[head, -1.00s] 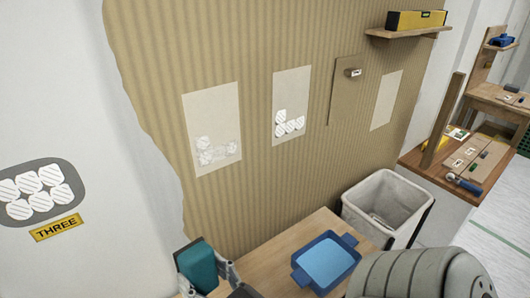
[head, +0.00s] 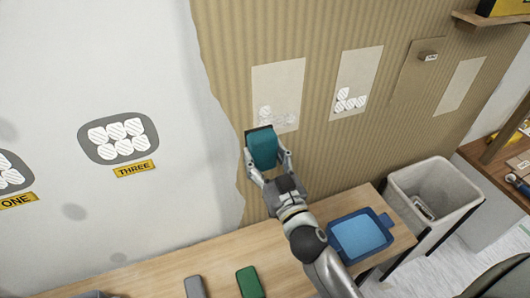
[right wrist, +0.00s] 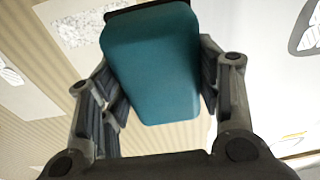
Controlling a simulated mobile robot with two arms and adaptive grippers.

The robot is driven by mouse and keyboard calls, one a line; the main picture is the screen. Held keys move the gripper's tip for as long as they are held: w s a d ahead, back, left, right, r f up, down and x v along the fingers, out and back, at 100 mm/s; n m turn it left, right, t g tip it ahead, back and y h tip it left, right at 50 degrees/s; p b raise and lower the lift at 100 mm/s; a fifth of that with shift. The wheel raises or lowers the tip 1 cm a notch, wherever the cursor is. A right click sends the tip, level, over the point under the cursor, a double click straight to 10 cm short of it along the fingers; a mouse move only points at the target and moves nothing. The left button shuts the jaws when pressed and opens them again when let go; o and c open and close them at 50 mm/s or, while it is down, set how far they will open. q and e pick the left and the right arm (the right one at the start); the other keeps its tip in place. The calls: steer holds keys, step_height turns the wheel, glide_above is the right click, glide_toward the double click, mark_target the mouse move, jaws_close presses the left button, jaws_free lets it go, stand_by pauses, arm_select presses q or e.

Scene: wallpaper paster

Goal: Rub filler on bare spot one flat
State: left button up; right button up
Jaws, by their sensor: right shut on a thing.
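Bare spot one (head: 4,176) is a dark grey rounded patch on the white wall, cut off by the left edge of the head view. White hatched filler dabs lie on it, above a yellow ONE label (head: 18,200). My right gripper (head: 267,158) is shut on a teal block (head: 262,147), held up in front of the ribbed tan wallpaper, well right of spot one. The block also fills the middle of the right wrist view (right wrist: 152,68), between the fingers. Part of a grey patch with white dabs (right wrist: 308,30) shows at that view's right edge. My left gripper is not in view.
Spot THREE (head: 118,138) has several dabs. Cream panels (head: 277,84) hang on the wallpaper. Below, a wooden table (head: 222,262) bears a blue tray (head: 384,221), a green block (head: 249,281) and a grey block (head: 194,287). A pale bin (head: 432,176) stands right of it.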

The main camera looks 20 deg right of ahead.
mark_target(284, 114)
steer(key=w, duration=0.6)
steer(key=shift+w, duration=0.25)
stand_by(0.3)
steer(key=shift+w+a+r, duration=0.15)
steer(key=shift+w, duration=1.1)
stand_by(2.1)
stand_by(1.8)
steer(key=shift+d, duration=1.9)
steer(key=shift+w+d, duration=0.15)
steer(key=shift+d, duration=3.4)
steer(key=shift+d, duration=0.1)
